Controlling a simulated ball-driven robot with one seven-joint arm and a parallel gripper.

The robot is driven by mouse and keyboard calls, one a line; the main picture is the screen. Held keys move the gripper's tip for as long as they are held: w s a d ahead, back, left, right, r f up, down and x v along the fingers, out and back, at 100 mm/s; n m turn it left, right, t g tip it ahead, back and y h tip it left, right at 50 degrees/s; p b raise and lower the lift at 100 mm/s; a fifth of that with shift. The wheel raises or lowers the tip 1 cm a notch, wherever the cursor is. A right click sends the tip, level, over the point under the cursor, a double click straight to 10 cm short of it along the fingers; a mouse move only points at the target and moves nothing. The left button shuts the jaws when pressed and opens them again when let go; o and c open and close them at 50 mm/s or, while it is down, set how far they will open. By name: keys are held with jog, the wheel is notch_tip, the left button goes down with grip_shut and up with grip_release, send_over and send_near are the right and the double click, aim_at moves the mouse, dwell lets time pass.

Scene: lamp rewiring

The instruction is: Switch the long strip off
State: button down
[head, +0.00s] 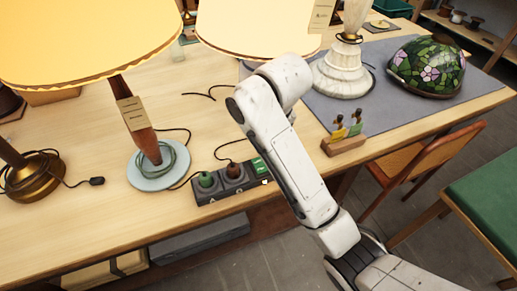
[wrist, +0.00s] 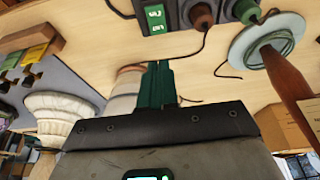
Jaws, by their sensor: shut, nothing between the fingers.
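The long strip (head: 213,194) is a dark power strip lying near the table's front edge. A green plug (head: 206,180) and a brown plug (head: 233,171) sit in it. Its green switch block (head: 258,166) is at the right end, beside my arm. In the wrist view the strip (wrist: 178,14) crosses the top, with the green switch (wrist: 155,18) left of the plugs. My gripper (wrist: 158,68) is shut and empty, its green fingers apart from the switch in the picture. The head view does not clearly show the fingers. I cannot tell the switch's position.
A lit lamp with a wooden stem (head: 142,128) stands left of the strip, its cord coiled on its base. A marble lamp (head: 343,70) and stained-glass shade (head: 428,66) rest on a grey mat (head: 398,112). A small wooden rack (head: 343,146) stands near the front edge.

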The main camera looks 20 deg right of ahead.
aim_at(257, 161)
jog(key=shift+w, duration=0.1)
jog(key=x, duration=1.3)
jog(key=shift+s+f, duration=0.25)
jog(key=shift+f, duration=0.25)
